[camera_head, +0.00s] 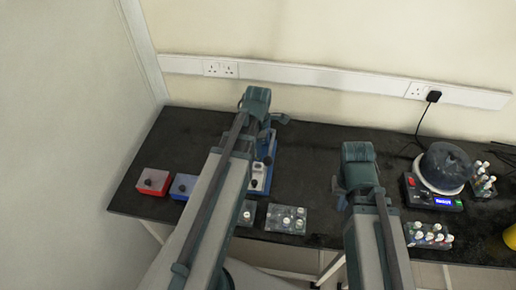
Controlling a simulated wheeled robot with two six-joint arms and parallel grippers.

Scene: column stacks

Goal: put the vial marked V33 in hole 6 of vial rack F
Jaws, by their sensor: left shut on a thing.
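My left arm reaches over the bench, and its gripper (270,128) is at the far end, above a blue-and-white device. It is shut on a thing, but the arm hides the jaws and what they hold. My right arm stands to the right, and its gripper (343,199) is mostly hidden behind the arm; its jaws do not show. Small racks hold capped vials: a grey rack (287,229) at front centre, another (246,223) partly behind my left arm, one at front right (428,243) and one at far right (485,193). No vial or rack markings are readable.
The blue-and-white device (258,177) stands beside my left arm. A red box (152,182) and a blue box (183,186) are at left. A round dark-lidded machine (446,168) with a lit display is at right.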

